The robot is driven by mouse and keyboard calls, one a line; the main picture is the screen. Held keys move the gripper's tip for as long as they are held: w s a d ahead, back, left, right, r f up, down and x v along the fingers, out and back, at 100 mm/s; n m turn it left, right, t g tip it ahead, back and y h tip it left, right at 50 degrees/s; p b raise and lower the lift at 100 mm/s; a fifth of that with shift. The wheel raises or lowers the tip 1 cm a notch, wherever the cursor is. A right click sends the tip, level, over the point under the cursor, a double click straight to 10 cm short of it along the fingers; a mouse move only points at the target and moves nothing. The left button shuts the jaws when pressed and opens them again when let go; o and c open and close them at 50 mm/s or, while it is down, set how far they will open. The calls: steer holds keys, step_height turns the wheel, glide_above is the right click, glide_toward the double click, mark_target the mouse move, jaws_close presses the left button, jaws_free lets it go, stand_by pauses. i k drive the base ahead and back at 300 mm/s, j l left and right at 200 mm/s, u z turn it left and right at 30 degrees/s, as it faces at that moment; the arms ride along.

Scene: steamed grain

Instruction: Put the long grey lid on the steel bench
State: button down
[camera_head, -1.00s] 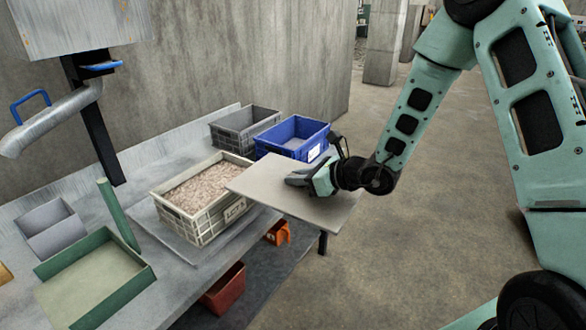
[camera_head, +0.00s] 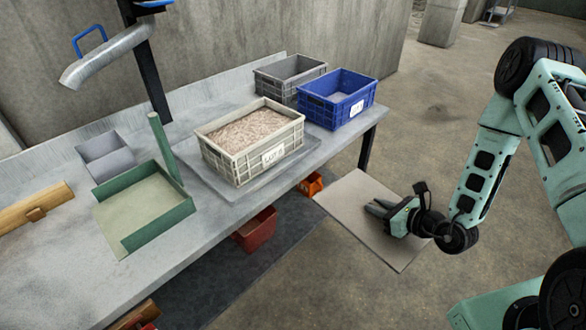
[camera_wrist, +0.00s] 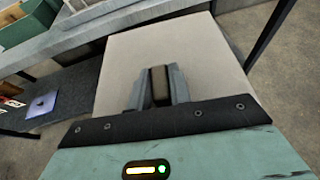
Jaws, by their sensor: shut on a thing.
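The long grey lid (camera_head: 352,198) is a flat, pale grey-beige panel. My gripper (camera_head: 378,208) is shut on it and holds it in the air, out past the front right edge of the bench and apart from it. In the wrist view the lid (camera_wrist: 125,65) spreads out beneath my gripper (camera_wrist: 158,75), whose fingers close on a small upright part at its middle. The steel bench (camera_head: 185,245) runs along the wall on the left. The bench edge also shows at the top of the wrist view (camera_wrist: 60,45).
A crate of grain (camera_head: 222,160) stands on a scale plate, with a blue crate (camera_head: 345,113) and a grey crate (camera_head: 273,84) behind. A green tray (camera_head: 130,245) and a wooden roller (camera_head: 35,208) sit left. The bench front between holds bare steel. A red bin (camera_head: 258,232) is below.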

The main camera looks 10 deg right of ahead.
mark_target(34, 277)
steer(key=k+j, duration=0.15)
steer(key=j, duration=0.25)
steer(key=k+j+z, duration=0.1)
steer(key=j, duration=0.3)
steer(key=k+j, duration=0.25)
steer(key=j, duration=0.15)
steer(key=k+j+z, duration=0.1)
steer(key=j, duration=0.3)
steer(key=k, duration=0.1)
